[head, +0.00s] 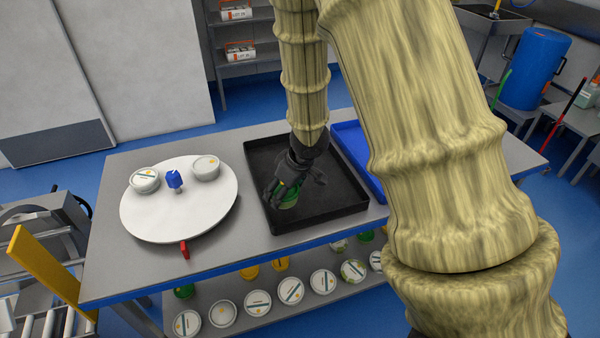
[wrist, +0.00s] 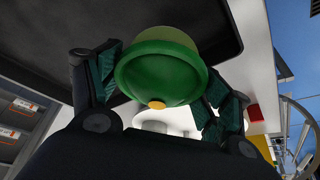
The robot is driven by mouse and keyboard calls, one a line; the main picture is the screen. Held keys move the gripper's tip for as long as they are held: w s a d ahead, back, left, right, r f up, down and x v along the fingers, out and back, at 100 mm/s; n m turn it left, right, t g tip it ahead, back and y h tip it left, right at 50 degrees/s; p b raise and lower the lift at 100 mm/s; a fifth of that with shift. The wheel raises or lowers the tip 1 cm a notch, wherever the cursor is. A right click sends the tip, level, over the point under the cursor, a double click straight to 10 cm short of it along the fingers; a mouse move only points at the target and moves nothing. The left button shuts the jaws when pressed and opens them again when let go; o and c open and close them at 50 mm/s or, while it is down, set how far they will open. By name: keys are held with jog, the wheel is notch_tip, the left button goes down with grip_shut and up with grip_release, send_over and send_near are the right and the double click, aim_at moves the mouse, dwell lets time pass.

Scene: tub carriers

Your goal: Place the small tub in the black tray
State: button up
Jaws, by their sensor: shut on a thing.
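A small green tub (head: 288,201) is held in my gripper (head: 291,184) over the floor of the black tray (head: 346,210), inside its rim as seen from the head. In the wrist view the green tub (wrist: 160,72) sits between the two fingers, with a small orange spot on it. The fingers (wrist: 165,85) are shut on its sides. The black tray also shows behind the tub in the wrist view (wrist: 60,25). I cannot tell whether the tub touches the tray floor. My gripper hides part of the tub in the head view.
Left of the tray, a round white turntable (head: 175,222) carries two white tubs (head: 145,180) and a blue knob (head: 174,179). A blue tray (head: 350,140) stands to the right, partly behind my arm. Several tubs (head: 257,302) stand on the lower shelf. The rest of the black tray looks empty.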

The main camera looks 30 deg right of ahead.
jog(key=w+d+p, duration=0.1)
jog(key=w+d, duration=0.2)
jog(key=d, duration=0.1)
jog(key=w+d+f+p, duration=0.1)
jog(key=w+d+p, duration=0.1)
jog(key=w+d, duration=0.1)
jog(key=w+d+p, duration=0.2)
jog(key=w+d, duration=0.1)
jog(key=d, duration=0.1)
jog(key=shift+w+d+f, duration=0.2)
jog(key=shift+w+d, duration=0.1)
jog(key=shift+w, duration=0.1)
jog(key=shift+w+d, duration=0.1)
jog(key=shift+f+p, duration=0.3)
jog(key=shift+f, duration=1.55)
jog(key=shift+r, duration=0.1)
jog(key=o, duration=1.1)
jog(key=shift+f, duration=0.2)
jog(key=shift+r, duration=0.1)
